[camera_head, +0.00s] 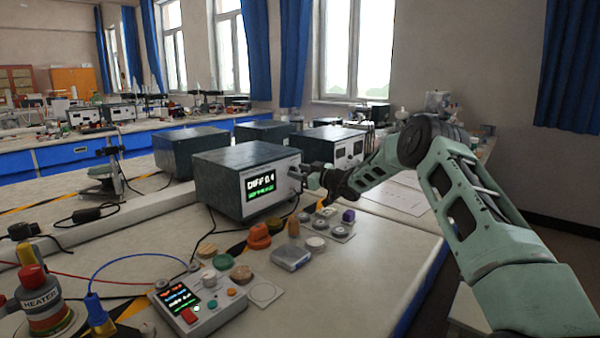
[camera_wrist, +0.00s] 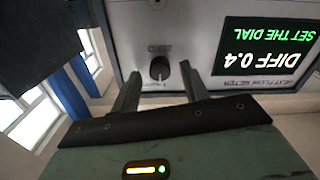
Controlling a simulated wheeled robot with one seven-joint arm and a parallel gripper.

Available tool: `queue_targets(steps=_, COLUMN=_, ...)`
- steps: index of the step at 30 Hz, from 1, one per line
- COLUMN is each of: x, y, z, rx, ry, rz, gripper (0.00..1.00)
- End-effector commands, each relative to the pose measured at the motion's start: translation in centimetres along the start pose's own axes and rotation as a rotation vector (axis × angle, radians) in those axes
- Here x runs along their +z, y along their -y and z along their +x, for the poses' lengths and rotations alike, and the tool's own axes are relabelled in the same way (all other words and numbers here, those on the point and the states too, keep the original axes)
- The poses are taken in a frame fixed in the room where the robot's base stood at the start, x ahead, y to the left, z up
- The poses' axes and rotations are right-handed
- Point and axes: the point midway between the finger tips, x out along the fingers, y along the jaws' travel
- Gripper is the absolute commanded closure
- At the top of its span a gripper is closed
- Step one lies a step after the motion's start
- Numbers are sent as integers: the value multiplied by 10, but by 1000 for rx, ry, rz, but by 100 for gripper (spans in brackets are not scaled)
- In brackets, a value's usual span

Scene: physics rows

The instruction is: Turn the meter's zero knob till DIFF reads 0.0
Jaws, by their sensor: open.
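The meter (camera_head: 222,185) is a grey box with a dark top on the bench. Its screen (camera_head: 260,185) reads DIFF 0.4 with a green line below. In the wrist view the picture is upside down; the screen (camera_wrist: 265,47) reads DIFF 0.4 and SET THE DIAL. My gripper (camera_wrist: 160,76) is open, one finger on each side of the knob, with visible gaps. In the head view my gripper (camera_head: 308,179) is at the panel's right side and hides the knob.
A control box (camera_head: 198,305) with a lit screen, several coloured knobs and caps, and a small silver box (camera_head: 291,257) lie in front of the meter. More instruments (camera_head: 330,143) stand behind it. A heater (camera_head: 42,300) with cables stands at lower left.

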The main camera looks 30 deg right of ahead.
Motion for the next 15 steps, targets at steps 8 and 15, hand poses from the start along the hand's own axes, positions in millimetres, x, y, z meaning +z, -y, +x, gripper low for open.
queue_targets(steps=8, x=0, y=0, z=1, rx=0, ry=0, rz=0, gripper=58)
queue_targets(steps=15, x=0, y=0, z=1, rx=0, ry=0, rz=-1, gripper=100)
